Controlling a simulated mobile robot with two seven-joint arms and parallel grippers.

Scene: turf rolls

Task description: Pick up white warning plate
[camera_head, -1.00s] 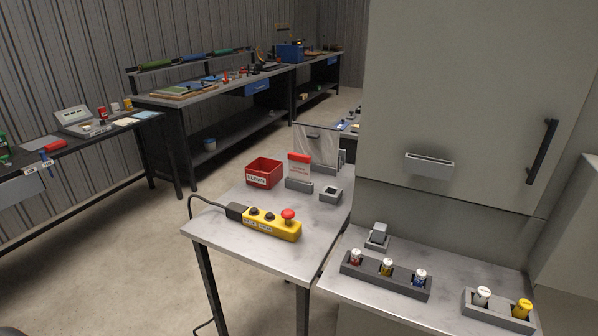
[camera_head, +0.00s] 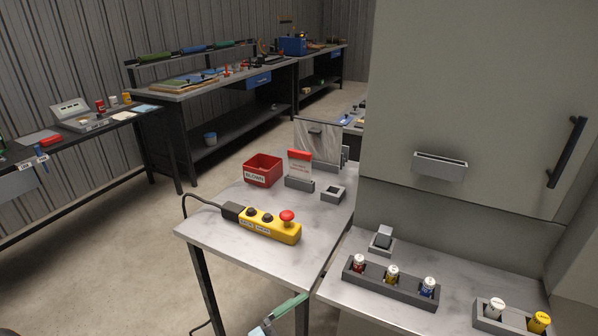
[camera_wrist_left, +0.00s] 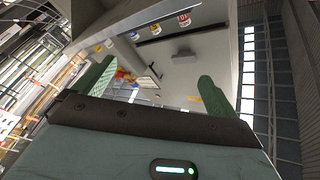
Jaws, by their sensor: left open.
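The white warning plate (camera_head: 299,169) has a red top band and small print. It stands upright in a grey slotted holder (camera_head: 299,185) on the small metal table (camera_head: 215,232), between a red bin and a grey square socket. My left gripper (camera_head: 287,306) shows only partly at the bottom edge of the head view, in front of the table and well apart from the plate. In the left wrist view its two green fingers (camera_wrist_left: 156,86) are spread, with nothing between them. My right gripper is not in view.
A red bin (camera_head: 263,170) labelled BLOWN stands left of the plate. A yellow control box (camera_head: 269,227) with a red button lies in front. A grey square socket (camera_head: 332,194) is to the right. A tall grey cabinet (camera_head: 465,90) rises beyond the right bench with its fuse racks (camera_head: 391,282).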

